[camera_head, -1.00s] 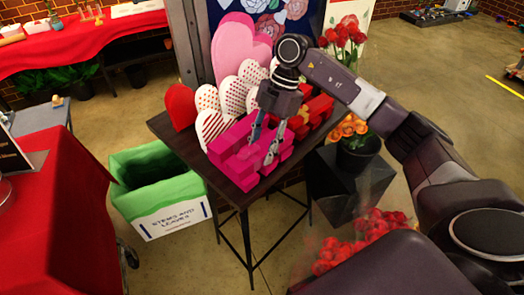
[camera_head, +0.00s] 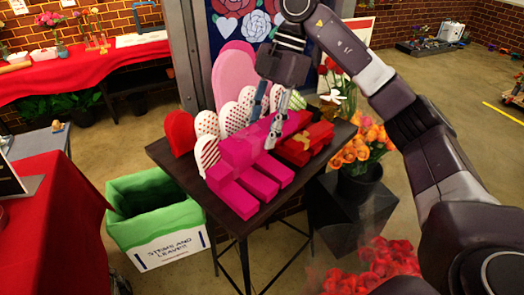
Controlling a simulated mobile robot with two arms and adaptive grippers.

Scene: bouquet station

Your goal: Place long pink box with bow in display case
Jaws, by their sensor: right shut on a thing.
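Several long pink boxes (camera_head: 237,196) lie side by side on a small dark table (camera_head: 271,209). My right gripper (camera_head: 263,132) comes down from above, shut on a pink box (camera_head: 238,151) at the back of this group. The held box lies across the view, over or just behind the others. I cannot tell whether it touches them. Its bow cannot be made out. My left gripper is out of view. I cannot identify a display case.
Heart-shaped boxes (camera_head: 180,132) stand behind the pink ones, with red boxes (camera_head: 305,145) to the right. A green-lined bin (camera_head: 160,245) stands left of the table. Orange flowers (camera_head: 362,150) in a dark pot stand right. A red-covered table (camera_head: 60,225) is at left.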

